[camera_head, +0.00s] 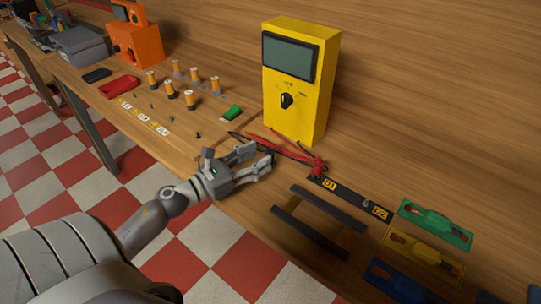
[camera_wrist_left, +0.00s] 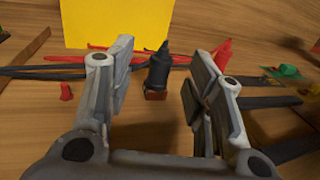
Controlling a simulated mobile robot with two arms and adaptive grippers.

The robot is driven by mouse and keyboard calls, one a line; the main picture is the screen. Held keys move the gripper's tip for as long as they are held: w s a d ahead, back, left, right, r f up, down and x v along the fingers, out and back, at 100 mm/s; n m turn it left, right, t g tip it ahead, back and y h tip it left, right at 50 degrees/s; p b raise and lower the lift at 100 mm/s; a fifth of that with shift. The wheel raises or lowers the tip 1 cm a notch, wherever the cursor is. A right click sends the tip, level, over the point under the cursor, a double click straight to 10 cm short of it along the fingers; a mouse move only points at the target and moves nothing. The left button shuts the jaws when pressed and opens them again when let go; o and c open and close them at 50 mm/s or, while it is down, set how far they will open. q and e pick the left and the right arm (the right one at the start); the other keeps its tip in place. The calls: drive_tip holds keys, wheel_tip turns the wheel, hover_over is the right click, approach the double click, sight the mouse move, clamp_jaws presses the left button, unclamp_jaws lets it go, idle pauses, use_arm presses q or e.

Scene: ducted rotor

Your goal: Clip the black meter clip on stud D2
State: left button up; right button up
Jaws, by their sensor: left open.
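My left gripper (camera_head: 258,160) is open above the bench, in front of the yellow meter. In the left wrist view the black meter clip (camera_wrist_left: 158,70) stands between the spread fingers of the gripper (camera_wrist_left: 158,85), with a small brown block at its foot. I see no finger closed on it. In the head view the clip is hard to make out near the fingertips. The red clip (camera_head: 318,168) is beside the D1 label (camera_head: 329,184) on the black strip; red shows in the wrist view too (camera_wrist_left: 222,53). The D2 label (camera_head: 380,212) is at the strip's right end; its stud is not clear.
The yellow meter (camera_head: 321,95) stands behind the gripper, with red and black leads (camera_head: 285,147) in front. A dark rack (camera_head: 318,220) lies to the right. Green (camera_head: 435,222), yellow (camera_head: 424,250) and blue (camera_head: 398,281) plates are at the right.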

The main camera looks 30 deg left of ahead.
sight(270, 152)
use_arm(q)
drive_tip(key=p+x, duration=0.1)
drive_tip(key=x, duration=0.3)
drive_tip(key=shift+d+r+p, duration=0.1)
drive_tip(key=shift+d+p, duration=0.05)
drive_tip(key=shift+p, duration=0.25)
drive_tip(key=shift+w+d, duration=0.1)
drive_tip(key=shift+w, duration=0.25)
drive_tip(key=shift+s, duration=0.1)
use_arm(e)
drive_tip(key=shift+w+d+r, duration=0.25)
drive_tip(key=shift+w+r, duration=0.15)
drive_tip(key=shift+r, duration=0.15)
drive_tip(key=shift+w+d+r, duration=0.2)
drive_tip(key=shift+w+r, duration=0.2)
drive_tip(key=shift+r, duration=0.15)
use_arm(q)
drive_tip(key=shift+c, duration=1)
drive_tip(key=c, duration=0.8)
clamp_jaws()
use_arm(e)
drive_tip(key=shift+s, duration=0.2)
drive_tip(key=shift+a, duration=0.2)
